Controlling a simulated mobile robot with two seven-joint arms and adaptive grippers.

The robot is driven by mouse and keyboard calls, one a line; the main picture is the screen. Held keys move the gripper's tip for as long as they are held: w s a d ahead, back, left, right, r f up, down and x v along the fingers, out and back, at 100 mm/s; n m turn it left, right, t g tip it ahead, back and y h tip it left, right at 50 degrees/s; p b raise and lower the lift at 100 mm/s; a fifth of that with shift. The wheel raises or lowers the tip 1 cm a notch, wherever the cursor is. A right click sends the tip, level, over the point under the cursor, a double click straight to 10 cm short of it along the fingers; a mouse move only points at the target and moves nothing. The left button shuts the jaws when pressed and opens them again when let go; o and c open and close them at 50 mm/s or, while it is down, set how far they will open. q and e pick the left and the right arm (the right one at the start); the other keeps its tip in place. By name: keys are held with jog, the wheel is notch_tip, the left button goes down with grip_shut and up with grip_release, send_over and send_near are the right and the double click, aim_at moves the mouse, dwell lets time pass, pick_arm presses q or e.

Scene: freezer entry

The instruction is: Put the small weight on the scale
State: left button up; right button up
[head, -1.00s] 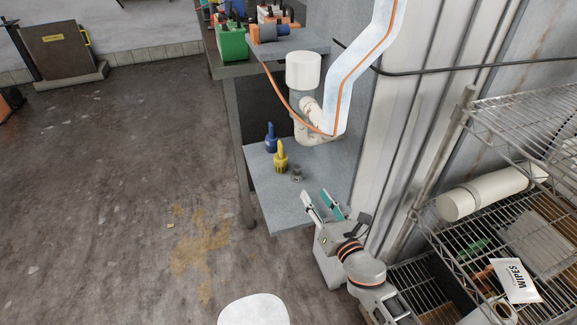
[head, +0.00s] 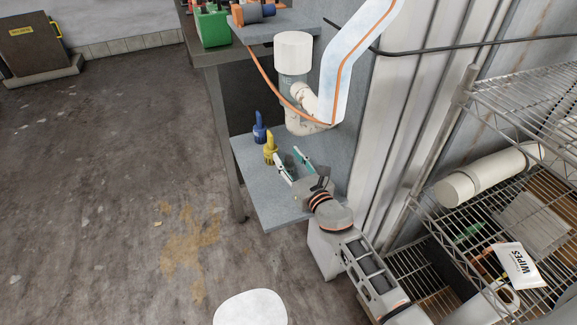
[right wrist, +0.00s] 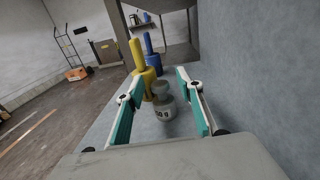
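The small weight (right wrist: 163,106) is a grey metal cylinder with a knob on top. It stands upright on a grey shelf (head: 278,210) beside the wall. My right gripper (head: 286,154) is open and reaches over this shelf from the front. In the right wrist view my right gripper (right wrist: 159,80) has its teal-padded fingers apart, with the weight between and a little beyond them, not gripped. In the head view the fingers largely hide the weight. My left gripper is not in view. I cannot make out a scale.
White pipes (head: 293,65) hang above the shelf. A wire rack (head: 480,200) with wipes (head: 520,265) stands at the right. The floor to the left is open.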

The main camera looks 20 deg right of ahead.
jog(key=shift+r, duration=0.1)
grip_shut()
